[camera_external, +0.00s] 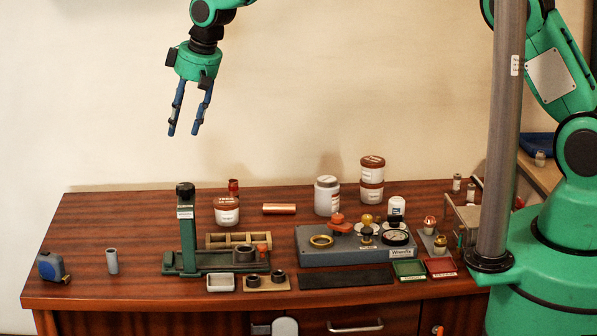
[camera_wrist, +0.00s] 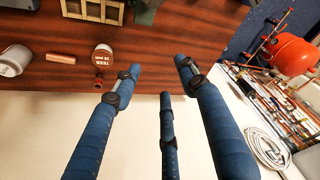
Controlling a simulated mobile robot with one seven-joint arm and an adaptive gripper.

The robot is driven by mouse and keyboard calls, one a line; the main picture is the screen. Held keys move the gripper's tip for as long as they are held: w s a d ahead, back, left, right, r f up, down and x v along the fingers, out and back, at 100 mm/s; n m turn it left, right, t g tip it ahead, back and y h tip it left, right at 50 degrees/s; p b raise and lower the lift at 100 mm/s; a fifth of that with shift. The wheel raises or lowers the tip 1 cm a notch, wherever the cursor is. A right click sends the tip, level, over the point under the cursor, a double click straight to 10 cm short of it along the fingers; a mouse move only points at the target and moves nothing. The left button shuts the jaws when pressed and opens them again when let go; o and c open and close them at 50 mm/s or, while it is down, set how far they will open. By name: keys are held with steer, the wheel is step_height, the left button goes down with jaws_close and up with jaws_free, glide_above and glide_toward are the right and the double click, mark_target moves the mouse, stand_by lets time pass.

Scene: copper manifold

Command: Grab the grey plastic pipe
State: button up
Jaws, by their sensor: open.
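The grey plastic pipe (camera_external: 112,261) is a short, light grey tube standing upright at the left of the wooden bench top, just right of the blue tape measure (camera_external: 52,267). My gripper (camera_external: 183,133) is open and empty, high above the back left of the bench, with its blue fingers pointing down. It is well above the pipe and to its right in the external view. In the wrist view my gripper (camera_wrist: 158,72) shows three spread blue fingers with nothing between them. I cannot make out the grey pipe in the wrist view.
A green stand (camera_external: 187,230) rises right of the pipe. Behind it are a red-lidded jar (camera_external: 227,212) and a copper pipe (camera_external: 280,209). A grey fixture block (camera_external: 345,250) fills the middle right. The bench around the grey pipe is mostly clear.

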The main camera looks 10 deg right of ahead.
mark_target(112, 253)
steer(key=s+a+f+n, duration=0.2)
steer(key=s+a+f, duration=0.9)
steer(key=a+f, duration=0.3)
step_height(112, 253, down, 2)
steer(key=shift+s+a+g+p, duration=0.3)
steer(key=shift+a+g, duration=0.05)
steer(key=shift+g, duration=0.05)
steer(key=shift+b+x, duration=0.5)
steer(key=shift+x, duration=3.8)
steer(key=shift+b+x, duration=0.35)
steer(key=shift+x, duration=2.25)
steer(key=shift+s+a, duration=0.1)
steer(key=shift+s, duration=0.05)
